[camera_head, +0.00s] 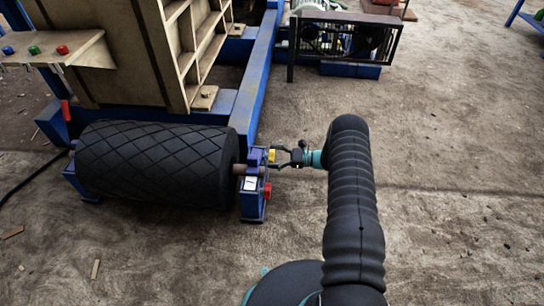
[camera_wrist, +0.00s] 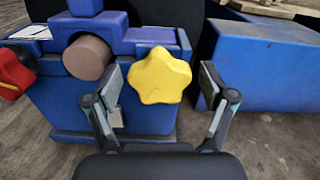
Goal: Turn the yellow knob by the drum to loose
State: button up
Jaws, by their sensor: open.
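The yellow knob (camera_wrist: 160,77) is a lobed star shape on the blue bearing block (camera_wrist: 125,105) at the right end of the drum. In the head view the yellow knob (camera_head: 271,156) shows small, just left of my gripper (camera_head: 286,158). In the wrist view my gripper (camera_wrist: 161,82) is open, with one finger on each side of the knob. A gap shows on the right side; contact on the left cannot be told. The black drum (camera_head: 155,165) has a diamond-patterned surface. The knob's mounting behind its face is hidden.
A red knob (camera_wrist: 14,74) sits left of the grey-brown shaft end (camera_wrist: 87,57) and also shows in the head view (camera_head: 267,190). A blue beam (camera_wrist: 262,68) stands at right in the wrist view. The floor (camera_head: 455,190) right of my arm is clear.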

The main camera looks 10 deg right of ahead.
jog(key=shift+a, duration=0.15)
jog(key=c, duration=1.2)
